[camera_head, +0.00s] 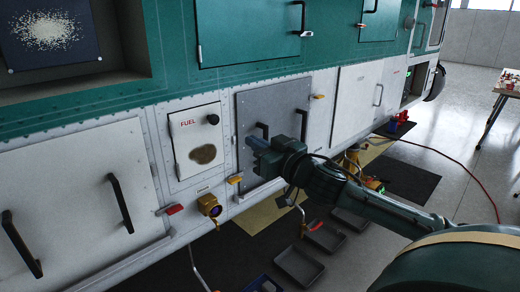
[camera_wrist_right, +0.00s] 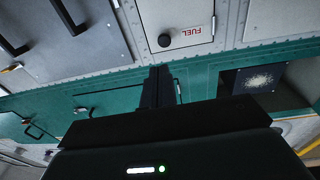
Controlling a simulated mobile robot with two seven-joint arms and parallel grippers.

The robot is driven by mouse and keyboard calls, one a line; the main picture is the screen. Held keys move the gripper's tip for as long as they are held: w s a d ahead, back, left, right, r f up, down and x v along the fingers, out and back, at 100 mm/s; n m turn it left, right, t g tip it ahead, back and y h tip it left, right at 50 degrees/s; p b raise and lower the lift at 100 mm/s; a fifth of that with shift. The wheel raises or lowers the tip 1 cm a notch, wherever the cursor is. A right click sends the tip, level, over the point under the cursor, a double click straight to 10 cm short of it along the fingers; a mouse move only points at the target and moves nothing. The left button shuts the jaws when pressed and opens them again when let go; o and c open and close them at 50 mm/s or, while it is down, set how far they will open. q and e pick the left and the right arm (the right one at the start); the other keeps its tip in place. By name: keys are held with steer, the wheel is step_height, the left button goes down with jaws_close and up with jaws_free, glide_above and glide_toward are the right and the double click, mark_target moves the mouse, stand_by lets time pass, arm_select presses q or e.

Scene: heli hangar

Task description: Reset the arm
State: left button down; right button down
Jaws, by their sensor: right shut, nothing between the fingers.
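My right arm (camera_head: 385,210) comes in from the lower right in the head view. Its gripper (camera_head: 257,150) is in front of the grey panel (camera_head: 268,110) with black handles on the helicopter's side, and covers part of it. I cannot tell whether it touches the panel. The fingers are together and hold nothing. In the right wrist view the shut fingers (camera_wrist_right: 159,85) point up toward the white fuel panel (camera_wrist_right: 187,20) and the green hull band. My left gripper is in neither view.
The white fuel panel (camera_head: 198,145) with a brown stain is left of the gripper. A yellow fitting (camera_head: 209,205) sticks out below it. Grey trays (camera_head: 299,265) lie on the floor below. A red hose (camera_head: 450,160) crosses the floor. A table (camera_head: 508,85) stands at far right.

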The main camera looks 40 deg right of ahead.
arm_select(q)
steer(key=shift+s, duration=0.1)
arm_select(e)
steer(key=shift+s, duration=0.6)
